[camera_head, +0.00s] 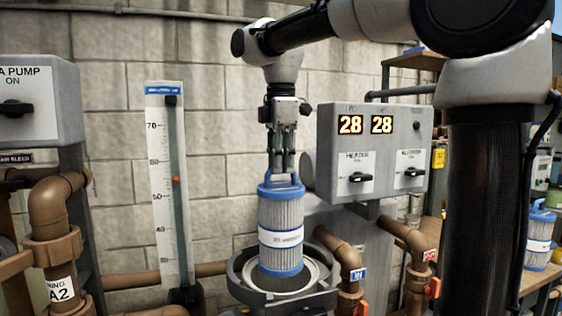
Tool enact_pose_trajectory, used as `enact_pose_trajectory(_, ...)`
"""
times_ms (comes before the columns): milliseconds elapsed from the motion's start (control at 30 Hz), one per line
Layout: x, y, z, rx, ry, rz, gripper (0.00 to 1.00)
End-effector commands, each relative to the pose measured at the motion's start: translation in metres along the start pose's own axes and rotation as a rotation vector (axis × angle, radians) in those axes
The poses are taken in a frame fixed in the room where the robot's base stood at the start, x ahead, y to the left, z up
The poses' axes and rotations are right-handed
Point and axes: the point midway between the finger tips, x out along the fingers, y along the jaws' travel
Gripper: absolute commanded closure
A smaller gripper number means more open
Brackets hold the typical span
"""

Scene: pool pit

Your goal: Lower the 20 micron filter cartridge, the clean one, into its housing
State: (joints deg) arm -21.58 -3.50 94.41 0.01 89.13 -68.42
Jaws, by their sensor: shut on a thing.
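My gripper (281,165) is shut on the handle at the top of a filter cartridge (280,215). The cartridge has pale grey pleats, blue end caps and a white label band whose small print I cannot read. It hangs about upright, and its pleats look clean. Its lower blue cap is over the round open mouth of the grey housing (243,287), with a pale inner ring around it. I cannot tell whether the cap's bottom is just above the rim or slightly inside. The housing's inside is mostly hidden.
A second blue-capped cartridge (540,238) stands on the wooden bench at right. A grey control box (375,150) reading 28 and 28 is close behind the gripper. A flow gauge (170,185) stands left of the housing. Brown pipes (340,255) with red-handled valves run to its right.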

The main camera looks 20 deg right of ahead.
Motion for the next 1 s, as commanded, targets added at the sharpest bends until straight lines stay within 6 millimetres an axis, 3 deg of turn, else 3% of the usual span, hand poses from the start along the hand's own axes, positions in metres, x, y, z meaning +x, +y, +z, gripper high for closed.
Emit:
enact_pose_trajectory(433,0.003,0.0,0.0,0.0,0.0,0.0,1.0)
enact_pose_trajectory(1000,0.039,0.0,0.0,0.0,0.0,0.0,1.0)
